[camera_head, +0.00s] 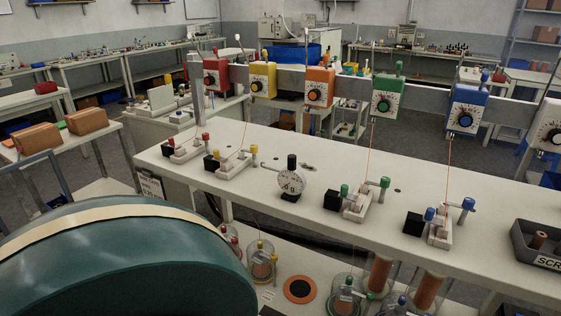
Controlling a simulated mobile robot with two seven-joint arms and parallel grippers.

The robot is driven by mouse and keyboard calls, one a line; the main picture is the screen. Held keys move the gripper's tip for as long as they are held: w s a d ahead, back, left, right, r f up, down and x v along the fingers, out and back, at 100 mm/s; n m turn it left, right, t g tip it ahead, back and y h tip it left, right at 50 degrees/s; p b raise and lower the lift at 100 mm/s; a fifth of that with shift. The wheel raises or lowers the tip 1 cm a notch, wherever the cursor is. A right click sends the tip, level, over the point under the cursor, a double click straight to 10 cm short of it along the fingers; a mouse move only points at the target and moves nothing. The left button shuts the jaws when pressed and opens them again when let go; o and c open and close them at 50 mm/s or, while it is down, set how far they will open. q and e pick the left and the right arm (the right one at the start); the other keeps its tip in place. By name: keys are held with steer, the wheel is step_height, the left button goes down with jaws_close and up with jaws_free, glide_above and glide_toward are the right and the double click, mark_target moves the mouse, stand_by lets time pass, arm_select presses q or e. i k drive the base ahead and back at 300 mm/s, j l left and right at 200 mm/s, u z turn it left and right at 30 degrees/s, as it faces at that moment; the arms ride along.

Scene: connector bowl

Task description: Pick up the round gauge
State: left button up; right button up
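The round gauge (292,181) stands upright near the middle of the long white workbench (330,158). It has a white dial face with dark markings, a black knob on top and a small black base. A thin hooked piece lies or sticks out at its upper left; I cannot tell whether it is joined to it. Neither of my grippers is in view, and nothing touches the gauge from above.
Small clamp fixtures with black blocks (414,223) stand on both sides of the gauge. Coloured dial boxes (386,97) hang on a rail behind. A grey scrap tray (522,245) is at right. A large dark green curved body (110,265) fills the lower left.

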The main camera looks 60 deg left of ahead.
mark_target(290, 179)
steer(key=j+u, duration=0.15)
steer(key=j, duration=1.5)
steer(key=k+j+z, duration=0.15)
steer(key=j, duration=1.5)
steer(key=j+u, duration=0.1)
steer(key=u, duration=0.3)
steer(key=i+u, duration=0.1)
steer(key=u, duration=0.3)
steer(key=j+u, duration=0.1)
steer(key=u, duration=0.3)
steer(key=i+u, duration=0.15)
steer(key=u, duration=2.05)
steer(key=i+u, duration=0.1)
steer(key=u, duration=0.85)
steer(key=l+u, duration=0.1)
steer(key=u, duration=3.5)
steer(key=k+u, duration=0.1)
steer(key=u, duration=0.85)
